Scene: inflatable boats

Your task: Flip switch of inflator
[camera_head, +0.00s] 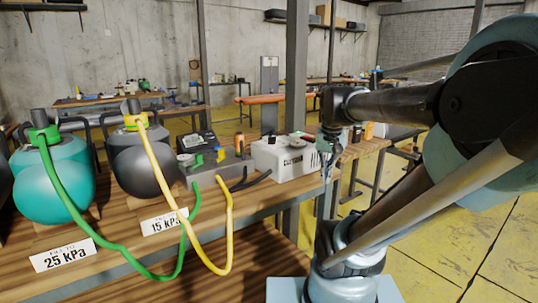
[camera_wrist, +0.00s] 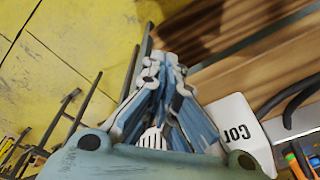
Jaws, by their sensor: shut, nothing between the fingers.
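A grey box (camera_head: 222,174) with a green and a yellow fitting stands on the wooden table; green and yellow hoses lie in front of it, and it appears to be the inflator. A white box (camera_head: 283,158) with dark lettering on its front sits to its right, near the table edge. Part of this white box shows in the wrist view (camera_wrist: 237,112). I cannot make out a switch clearly on either box. My gripper (camera_head: 326,176) points down, just right of the white box and apart from the grey box. Its fingers are together and empty in the wrist view (camera_wrist: 166,62).
A teal inflatable (camera_head: 52,188) and a dark grey inflatable (camera_head: 147,165) stand at the left, with a "25 kPa" card (camera_head: 64,254) and a "15 kPa" card (camera_head: 165,222). A yellow hose (camera_head: 230,215) hangs over the table front. Yellow floor (camera_head: 455,245) is open at the right.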

